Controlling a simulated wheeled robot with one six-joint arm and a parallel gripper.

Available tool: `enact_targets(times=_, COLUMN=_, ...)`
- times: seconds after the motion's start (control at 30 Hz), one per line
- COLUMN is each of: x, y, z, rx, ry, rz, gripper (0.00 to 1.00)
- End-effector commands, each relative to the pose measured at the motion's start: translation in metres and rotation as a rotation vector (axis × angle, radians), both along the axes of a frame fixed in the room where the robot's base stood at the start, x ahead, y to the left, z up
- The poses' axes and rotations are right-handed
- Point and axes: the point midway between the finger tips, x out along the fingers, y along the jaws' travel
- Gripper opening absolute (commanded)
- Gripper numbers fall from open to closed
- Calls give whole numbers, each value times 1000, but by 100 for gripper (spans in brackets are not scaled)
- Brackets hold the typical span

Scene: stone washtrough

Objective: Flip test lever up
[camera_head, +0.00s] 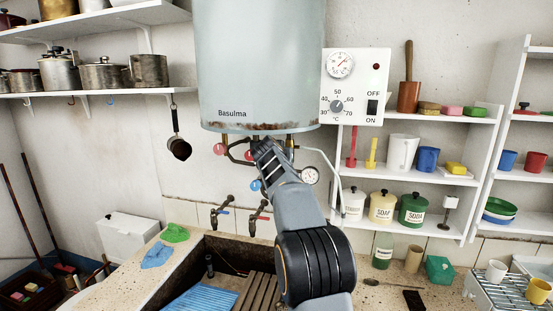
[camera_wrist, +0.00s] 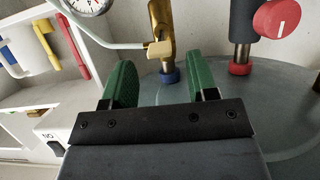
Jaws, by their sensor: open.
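In the wrist view, a brass valve fitting (camera_wrist: 162,22) with a small pale brass lever (camera_wrist: 160,48) on its side stands on a pipe stub with a blue collar. This looks like the test lever; its exact angle is hard to tell. My gripper (camera_wrist: 162,82) is open, with its green-padded fingers spread to either side of that stub and nothing visibly held. The lever appears just beyond the fingertips. In the head view, my gripper (camera_head: 264,148) is below the grey water heater (camera_head: 262,60), and my wrist hides its fingers. Some brass (camera_head: 290,142) shows to its right.
A red round knob (camera_wrist: 278,18) on a second pipe is right of my fingers in the wrist view. A pressure gauge (camera_head: 310,175) hangs on a thin pipe at right. The control panel (camera_head: 357,85) and shelves stand right; the stone trough (camera_head: 180,262) is below.

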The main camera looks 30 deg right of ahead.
Motion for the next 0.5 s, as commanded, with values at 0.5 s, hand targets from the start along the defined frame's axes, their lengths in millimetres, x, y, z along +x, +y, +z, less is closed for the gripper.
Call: enact_targets(times=0.5, x=-58, y=56, z=31, rx=0, ry=-1, rz=1, gripper=53)
